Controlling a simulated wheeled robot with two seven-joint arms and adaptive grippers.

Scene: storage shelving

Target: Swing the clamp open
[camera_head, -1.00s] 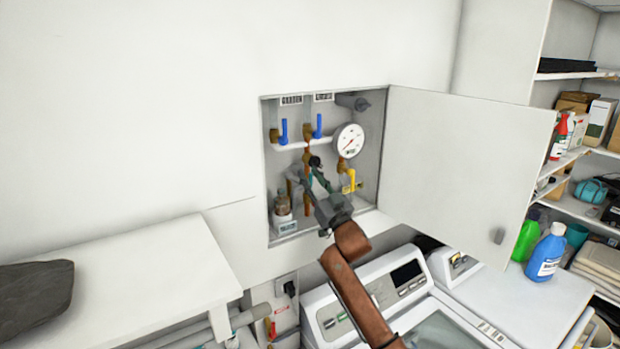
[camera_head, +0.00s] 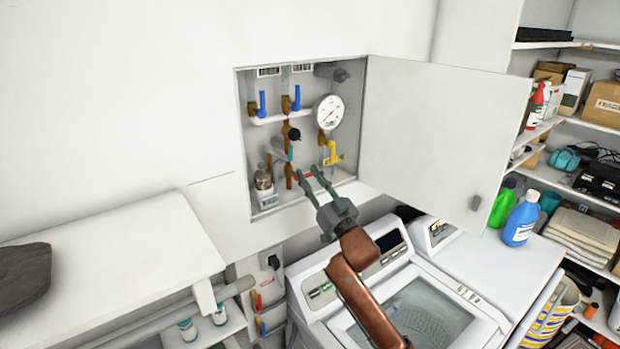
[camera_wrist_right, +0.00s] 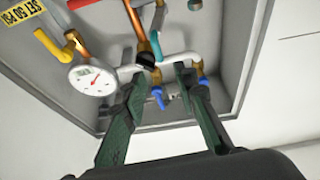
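An open wall cabinet (camera_head: 243,150) holds brass and white pipes. A black round knob (camera_head: 294,134) sits on the middle pipe, with a small light-blue piece (camera_head: 291,152) just below it. They also show in the wrist view as the knob (camera_wrist_right: 146,61) and light-blue piece (camera_wrist_right: 156,46). I cannot tell for certain which part is the clamp. My right gripper (camera_head: 309,170) is open and empty, below and in front of the middle pipe in the head view. In the wrist view my right gripper (camera_wrist_right: 160,73) shows two green fingers spread apart, framing the knob. My left gripper is not in view.
A pressure gauge (camera_head: 328,112), blue valve handles (camera_head: 262,103) and a yellow handle (camera_head: 333,152) crowd the cabinet. A glass jar (camera_head: 263,180) stands at its lower left. The open door (camera_head: 430,130) stands to the right. A washing machine (camera_head: 415,305) is below.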

